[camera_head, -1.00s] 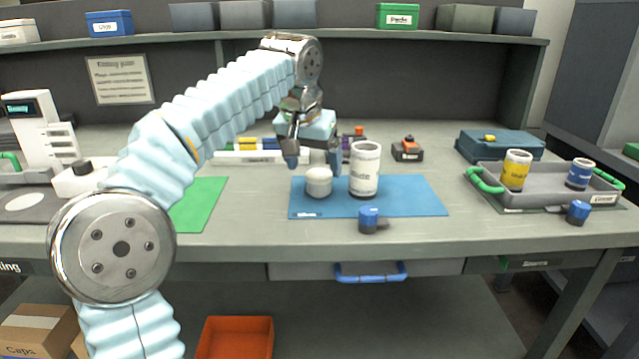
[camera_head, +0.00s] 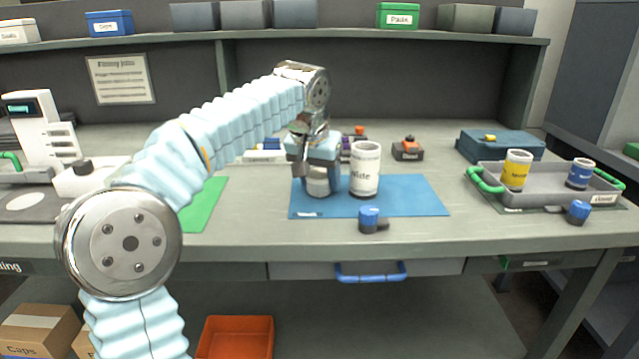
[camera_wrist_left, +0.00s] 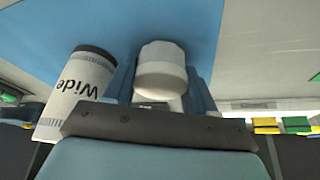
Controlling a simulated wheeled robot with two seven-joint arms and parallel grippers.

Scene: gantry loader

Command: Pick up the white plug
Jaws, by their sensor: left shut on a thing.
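The white plug (camera_head: 318,187) stands on the blue mat (camera_head: 415,195), just left of a white canister whose label reads "Wide" in the wrist view. My left gripper (camera_head: 317,184) points down over the plug, with one finger on each side of it, and is shut on it. In the left wrist view the plug (camera_wrist_left: 161,70) shows between the two fingers, with its wider cap and narrower lower part visible. The plug's upper part is partly hidden by the gripper in the head view. My right gripper is not in view.
The white canister (camera_head: 365,170) stands close to the right of the gripper. A blue-topped clamp (camera_head: 369,219) sits at the mat's front edge. A grey tray (camera_head: 540,190) with yellow and blue canisters is at the right. A green mat (camera_head: 203,205) lies left.

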